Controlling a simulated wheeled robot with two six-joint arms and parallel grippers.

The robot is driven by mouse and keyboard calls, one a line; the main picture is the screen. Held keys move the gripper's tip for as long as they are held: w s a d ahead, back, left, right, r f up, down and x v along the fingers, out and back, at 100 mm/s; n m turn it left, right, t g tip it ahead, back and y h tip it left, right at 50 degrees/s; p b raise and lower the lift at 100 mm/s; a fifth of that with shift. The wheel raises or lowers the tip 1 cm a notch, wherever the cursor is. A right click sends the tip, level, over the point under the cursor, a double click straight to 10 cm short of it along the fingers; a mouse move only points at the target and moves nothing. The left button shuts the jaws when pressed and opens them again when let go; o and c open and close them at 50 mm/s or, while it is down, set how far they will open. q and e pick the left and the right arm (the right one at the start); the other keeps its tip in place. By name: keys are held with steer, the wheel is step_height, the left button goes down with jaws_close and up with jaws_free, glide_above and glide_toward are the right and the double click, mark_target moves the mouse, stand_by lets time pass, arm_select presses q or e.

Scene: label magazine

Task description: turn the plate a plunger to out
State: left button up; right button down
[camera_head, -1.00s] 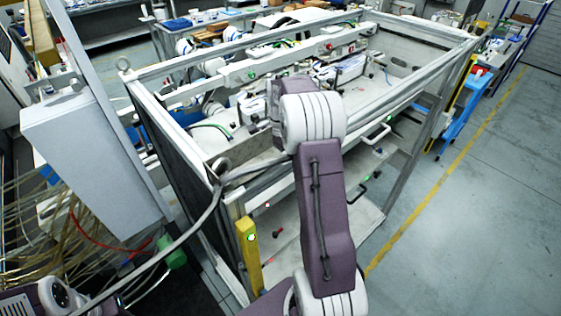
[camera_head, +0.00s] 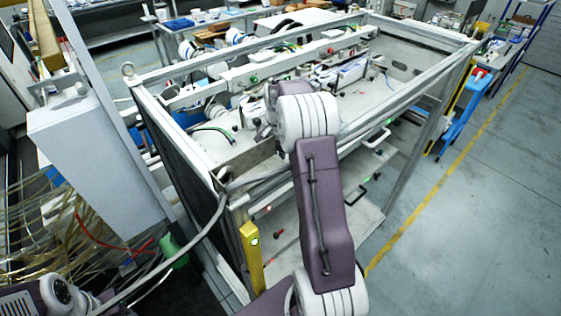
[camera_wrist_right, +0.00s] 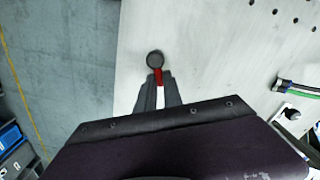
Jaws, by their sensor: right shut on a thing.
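In the right wrist view a plunger with a round black knob (camera_wrist_right: 155,58) and a red stem stands at the left edge of a pale plate (camera_wrist_right: 215,45). My right gripper (camera_wrist_right: 158,88) is shut on the plunger, with its dark fingers at the red stem just below the knob. Whether the plunger is in or out cannot be told. In the head view my right arm reaches over the machine's front frame; its gripper and the plunger are hidden behind the arm. My left gripper is not in view.
A metal frame (camera_head: 408,88) surrounds the machine, with a grey cabinet (camera_head: 92,165) and loose tubes on the left. A yellow post (camera_head: 251,258) stands at its front corner. Cables (camera_wrist_right: 298,88) lie right of the gripper in the wrist view. Open floor (camera_head: 470,220) is at right.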

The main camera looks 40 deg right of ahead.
steer(key=n, duration=0.2)
steer(key=a+n+p, duration=0.1)
steer(key=n, duration=0.2)
steer(key=shift+w+a+f+n, duration=0.1)
steer(key=shift+w+a+n, duration=0.05)
steer(key=shift+w+n, duration=0.2)
steer(key=n, duration=0.1)
steer(key=n+p, duration=0.1)
steer(key=n, duration=0.1)
steer(key=shift+w+a+n, duration=0.2)
steer(key=shift+a+n, duration=0.05)
steer(key=shift+a, duration=0.15)
steer(key=n, duration=0.2)
steer(key=shift+a+n, duration=0.35)
steer(key=shift+n, duration=0.05)
steer(key=n, duration=0.2)
steer(key=shift+a+n, duration=0.35)
steer(key=shift+n, duration=0.05)
steer(key=n, duration=0.3)
steer(key=shift+s+a, duration=0.3)
steer(key=shift+a, duration=0.1)
steer(key=n, duration=0.4)
steer(key=shift+s+a, duration=0.25)
steer(key=shift+a, duration=0.05)
steer(key=shift+s+a+n, duration=0.15)
steer(key=shift+s+n, duration=0.05)
steer(key=shift+n, duration=1.2)
